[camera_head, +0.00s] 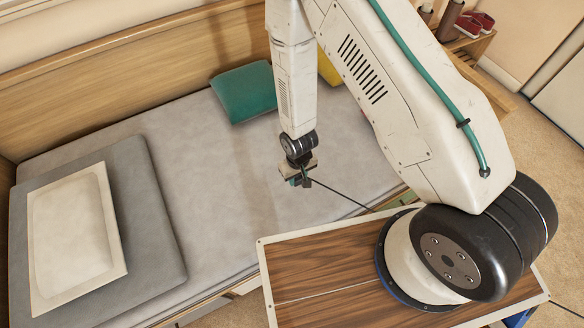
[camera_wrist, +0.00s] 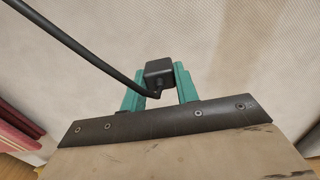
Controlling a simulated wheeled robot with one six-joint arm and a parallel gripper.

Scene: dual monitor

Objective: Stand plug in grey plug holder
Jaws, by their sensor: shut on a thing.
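My gripper (camera_head: 300,179) is over the grey bed surface, in front of the teal pillow. In the wrist view its two teal fingers (camera_wrist: 158,90) are closed on a dark, block-shaped plug (camera_wrist: 159,70), which sits between their tips. A black cable (camera_wrist: 70,42) runs from the plug to the upper left. In the head view the cable (camera_head: 345,197) stretches from the gripper toward the wooden top under my arm. The plug is small and partly hidden by the gripper there. I cannot make out a grey plug holder in either view.
The bed (camera_head: 215,190) has a wooden backboard (camera_head: 120,70). A teal pillow (camera_head: 243,92) lies behind the gripper. A dark grey pad with a cream cushion (camera_head: 75,235) lies at the left. A shelf with red shoes (camera_head: 474,24) stands at the top right. The bed's middle is bare.

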